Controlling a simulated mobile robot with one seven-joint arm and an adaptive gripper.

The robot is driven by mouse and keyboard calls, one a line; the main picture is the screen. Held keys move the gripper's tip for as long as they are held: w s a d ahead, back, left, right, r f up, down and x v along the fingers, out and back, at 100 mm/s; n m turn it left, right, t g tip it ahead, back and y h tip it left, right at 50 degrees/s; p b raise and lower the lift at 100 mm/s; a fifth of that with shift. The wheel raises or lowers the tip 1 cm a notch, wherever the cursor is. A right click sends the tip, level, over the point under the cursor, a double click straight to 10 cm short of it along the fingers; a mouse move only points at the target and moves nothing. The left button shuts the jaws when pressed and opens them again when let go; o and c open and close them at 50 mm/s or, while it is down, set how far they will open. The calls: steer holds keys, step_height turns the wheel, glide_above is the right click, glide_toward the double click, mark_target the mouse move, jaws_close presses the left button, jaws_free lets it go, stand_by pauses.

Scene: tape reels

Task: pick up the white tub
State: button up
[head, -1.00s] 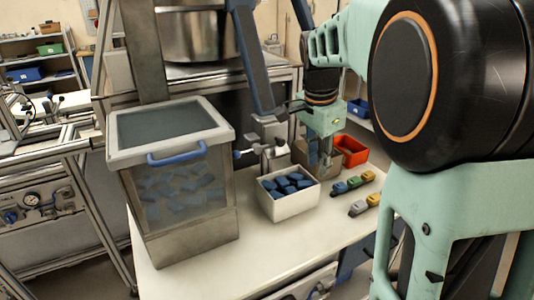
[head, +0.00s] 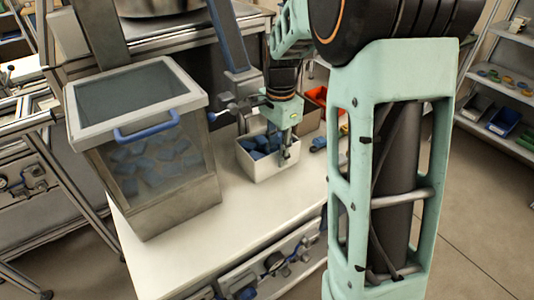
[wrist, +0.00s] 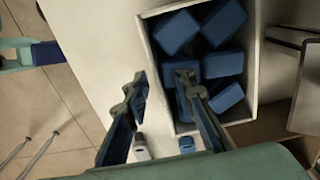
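The white tub (head: 262,172) stands on the pale bench top, filled with several dark blue blocks (head: 262,145). My gripper (head: 285,157) is at the right part of the tub, pointing down. In the wrist view the tub (wrist: 256,60) fills the upper right, and my gripper (wrist: 161,82) is open. Its right finger is over the inside of the tub, in front of the blue blocks (wrist: 222,22). Its left finger is outside, and one tub wall lies between them. I cannot tell whether either finger touches the tub.
A large clear-sided bin (head: 150,160) with a blue handle stands left of the tub. An orange-red bin (head: 316,96) is behind, partly hidden by my arm. Small coloured items (head: 318,143) lie right of the tub. The bench (head: 200,235) is clear in front.

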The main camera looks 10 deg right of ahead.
steer(key=shift+f, duration=1.4)
jaws_close()
steer(key=shift+r, duration=0.1)
